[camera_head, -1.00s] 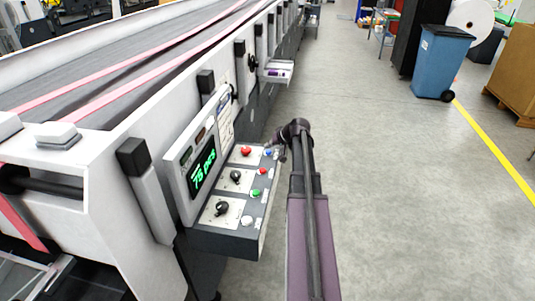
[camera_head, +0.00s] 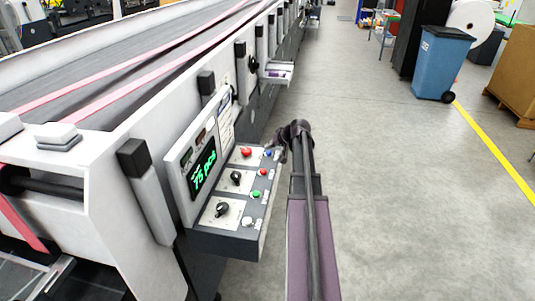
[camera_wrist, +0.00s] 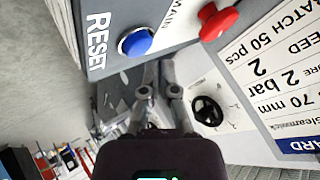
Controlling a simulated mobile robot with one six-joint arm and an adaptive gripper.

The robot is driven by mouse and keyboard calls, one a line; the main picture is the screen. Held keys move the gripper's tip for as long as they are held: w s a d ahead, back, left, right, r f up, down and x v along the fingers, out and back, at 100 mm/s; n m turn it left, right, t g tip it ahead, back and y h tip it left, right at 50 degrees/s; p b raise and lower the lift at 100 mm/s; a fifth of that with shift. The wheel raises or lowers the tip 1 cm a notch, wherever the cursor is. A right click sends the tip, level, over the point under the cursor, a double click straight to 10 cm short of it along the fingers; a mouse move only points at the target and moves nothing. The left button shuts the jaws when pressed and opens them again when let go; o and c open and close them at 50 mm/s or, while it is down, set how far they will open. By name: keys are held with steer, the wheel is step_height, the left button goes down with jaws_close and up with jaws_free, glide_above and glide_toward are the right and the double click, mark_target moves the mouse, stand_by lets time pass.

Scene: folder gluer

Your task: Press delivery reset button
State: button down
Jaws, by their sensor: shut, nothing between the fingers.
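The blue button (camera_wrist: 135,42) sits in a light metal ring on the grey control panel, beside the printed word RESET. In the head view the blue button (camera_head: 268,154) is at the panel's far right corner. My gripper (camera_wrist: 160,88) is shut and empty. In the wrist view its fingertips show just below the blue button and appear apart from it; the exact gap cannot be told. In the head view my gripper (camera_head: 279,144) is close beside that corner, partly hidden by my wrist.
The panel (camera_head: 232,240) also carries a smaller red button, a green button (camera_head: 256,194), a white button and black rotary knobs. A display (camera_head: 203,173) reads 75 pcs.

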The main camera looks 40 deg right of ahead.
mark_target(269, 153)
steer(key=shift+f+b, duration=0.9)
steer(key=shift+b, duration=0.05)
stand_by(1.3)
steer(key=shift+r, duration=0.1)
stand_by(0.3)
steer(key=shift+r+p, duration=0.8)
steer(key=shift+p, duration=0.15)
steer(key=shift+r, duration=0.1)
step_height(269, 153, up, 5)
steer(key=p, duration=0.5)
stand_by(0.8)
